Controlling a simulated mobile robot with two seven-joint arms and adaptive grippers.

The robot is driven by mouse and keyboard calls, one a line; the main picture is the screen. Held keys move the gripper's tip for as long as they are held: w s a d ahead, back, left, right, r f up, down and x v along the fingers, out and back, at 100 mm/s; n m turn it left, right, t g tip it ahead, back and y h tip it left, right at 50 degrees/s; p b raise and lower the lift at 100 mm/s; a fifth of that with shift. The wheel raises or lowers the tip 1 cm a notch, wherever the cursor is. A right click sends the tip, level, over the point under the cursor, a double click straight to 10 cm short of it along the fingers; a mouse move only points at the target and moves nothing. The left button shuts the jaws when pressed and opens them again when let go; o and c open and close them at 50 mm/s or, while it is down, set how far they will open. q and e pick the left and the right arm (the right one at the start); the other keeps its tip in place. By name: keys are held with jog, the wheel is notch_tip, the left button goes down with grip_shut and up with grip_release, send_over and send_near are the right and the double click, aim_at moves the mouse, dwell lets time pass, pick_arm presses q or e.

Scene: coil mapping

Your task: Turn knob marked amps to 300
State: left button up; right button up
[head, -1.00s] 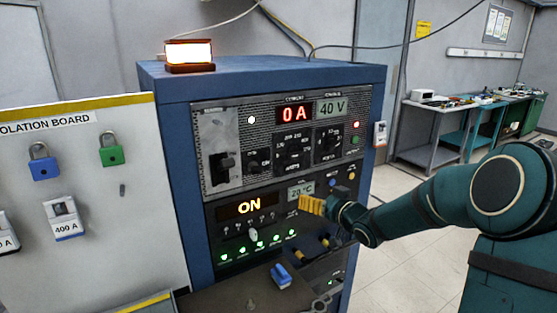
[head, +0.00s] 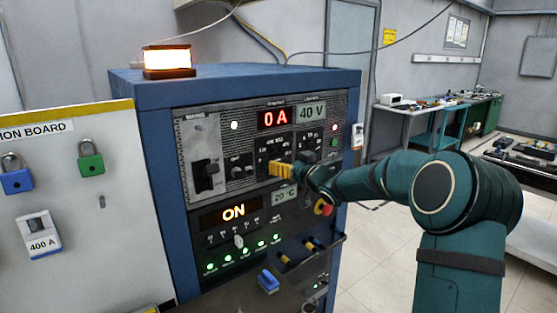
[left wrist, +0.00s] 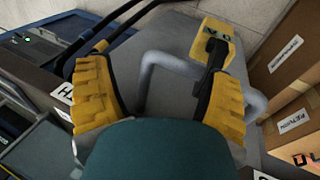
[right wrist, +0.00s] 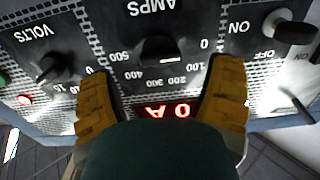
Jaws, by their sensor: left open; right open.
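The amps knob (right wrist: 160,47) is black and sits on a dark dial plate lettered AMPS, with marks from 0 to 500; it appears upside down in the right wrist view. My right gripper (right wrist: 162,72) is open, its yellow fingers on either side of the knob, with gaps showing. In the head view my right gripper (head: 281,170) is in front of the amps dial and hides the knob. The red display (head: 277,118) reads 0 A. My left gripper (left wrist: 156,70) is open and empty in the left wrist view, and outside the head view.
The volts knob (right wrist: 50,68) is beside the amps dial. The blue cabinet (head: 158,190) has a lit lamp (head: 168,61) on top and a red button (head: 323,207) below my right arm. A board with padlocks (head: 90,160) stands at left.

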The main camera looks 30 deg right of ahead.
aim_at(280, 159)
jog(key=shift+w+a, duration=0.2)
jog(key=shift+w, duration=1.85)
jog(key=c, duration=1.2)
